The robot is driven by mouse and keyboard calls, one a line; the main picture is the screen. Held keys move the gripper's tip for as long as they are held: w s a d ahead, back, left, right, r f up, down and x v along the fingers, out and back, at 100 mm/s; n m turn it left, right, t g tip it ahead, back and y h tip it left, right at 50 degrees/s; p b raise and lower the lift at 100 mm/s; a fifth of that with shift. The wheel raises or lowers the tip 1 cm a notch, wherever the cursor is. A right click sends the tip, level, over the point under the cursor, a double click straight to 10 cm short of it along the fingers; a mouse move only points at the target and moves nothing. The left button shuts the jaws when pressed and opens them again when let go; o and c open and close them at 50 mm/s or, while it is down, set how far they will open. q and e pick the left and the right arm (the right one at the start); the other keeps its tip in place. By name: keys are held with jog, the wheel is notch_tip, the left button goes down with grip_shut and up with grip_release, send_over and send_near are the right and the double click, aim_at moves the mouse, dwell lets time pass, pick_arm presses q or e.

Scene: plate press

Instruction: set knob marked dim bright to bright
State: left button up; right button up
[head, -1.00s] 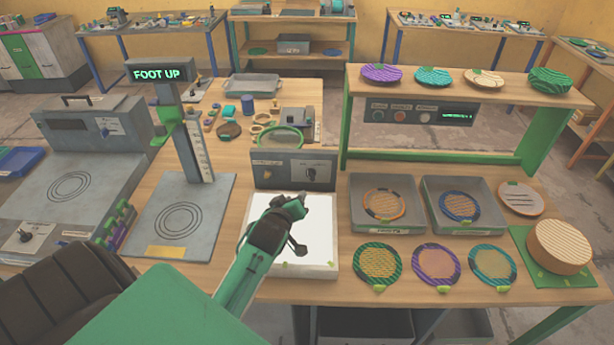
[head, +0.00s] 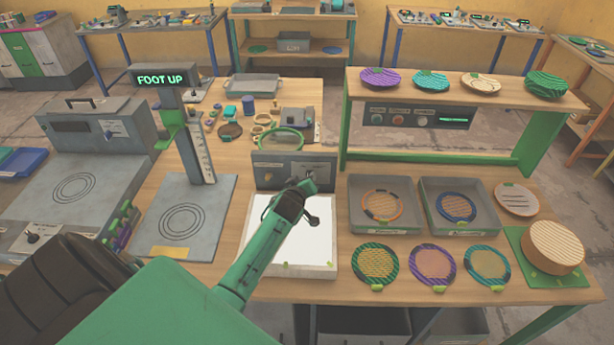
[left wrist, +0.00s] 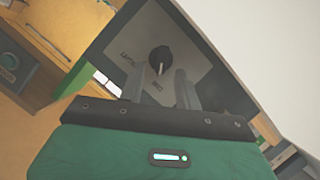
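A grey control panel (head: 268,162) stands behind a white light pad (head: 308,240) on the bench. A round black knob (left wrist: 159,60) is on the panel face in the left wrist view, with small labels beside and below it that I cannot read surely. Its pointer setting is unclear. My left gripper (left wrist: 161,72) is open, its two grey fingers apart and pointed at the knob, with nothing held. In the head view the left gripper (head: 310,186) is in front of the panel's right part and hides the knob there. My right gripper is not in view.
Left of the panel stands a post with a FOOT UP display (head: 162,79) on a grey base plate (head: 180,215). Right of the pad are two grey trays (head: 385,228) with round plates. A green ring (head: 281,140) is behind the panel.

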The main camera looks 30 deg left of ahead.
pick_arm(q)
jog(key=shift+x, duration=0.85)
jog(key=c, duration=0.5)
jog(key=shift+s+r, duration=0.15)
grip_shut()
